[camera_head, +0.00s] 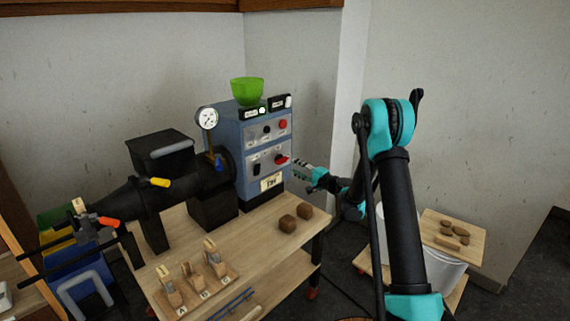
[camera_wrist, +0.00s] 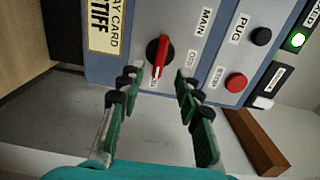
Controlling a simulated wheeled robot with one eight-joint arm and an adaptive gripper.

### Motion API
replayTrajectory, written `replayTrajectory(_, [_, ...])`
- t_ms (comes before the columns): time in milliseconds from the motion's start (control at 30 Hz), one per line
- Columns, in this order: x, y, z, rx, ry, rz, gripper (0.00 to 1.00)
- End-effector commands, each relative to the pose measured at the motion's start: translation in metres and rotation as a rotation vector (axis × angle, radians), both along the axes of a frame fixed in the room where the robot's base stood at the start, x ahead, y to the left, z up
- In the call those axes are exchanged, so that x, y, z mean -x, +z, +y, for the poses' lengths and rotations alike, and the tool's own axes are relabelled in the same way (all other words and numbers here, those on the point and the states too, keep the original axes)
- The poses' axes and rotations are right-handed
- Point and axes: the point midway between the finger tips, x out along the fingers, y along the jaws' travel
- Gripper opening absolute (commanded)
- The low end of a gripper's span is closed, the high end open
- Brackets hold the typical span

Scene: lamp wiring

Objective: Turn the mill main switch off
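The mill's blue control box (camera_head: 226,143) stands at the back of the wooden table. Its main switch is a red rotary knob (camera_head: 282,160) on a black base, low on the front panel. In the wrist view the red knob (camera_wrist: 161,56) stands beside the MAIN label, its handle pointing down the picture towards a small label partly hidden by the fingertips. My gripper (camera_head: 303,170) is just right of the panel. In the wrist view my gripper (camera_wrist: 157,86) is open and empty, its fingertips apart on either side of the handle's lower end. Contact cannot be told.
A red button (camera_wrist: 235,83) and black button (camera_wrist: 261,36) sit right of the switch. A green bowl (camera_head: 247,91) tops the box. A pressure gauge (camera_head: 207,118) rises left of the box.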

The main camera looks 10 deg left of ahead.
Motion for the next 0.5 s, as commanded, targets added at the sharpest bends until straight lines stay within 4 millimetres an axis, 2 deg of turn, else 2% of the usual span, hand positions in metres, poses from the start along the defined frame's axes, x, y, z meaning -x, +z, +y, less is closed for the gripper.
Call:
replayTrajectory(100, [-0.014, 0.000, 0.020, 0.000, 0.002, 0.000, 0.34])
replayTrajectory(233, [-0.028, 0.000, 0.038, 0.000, 0.001, 0.000, 0.34])
replayTrajectory(500, [-0.044, 0.000, 0.057, 0.000, 0.000, 0.000, 0.34])
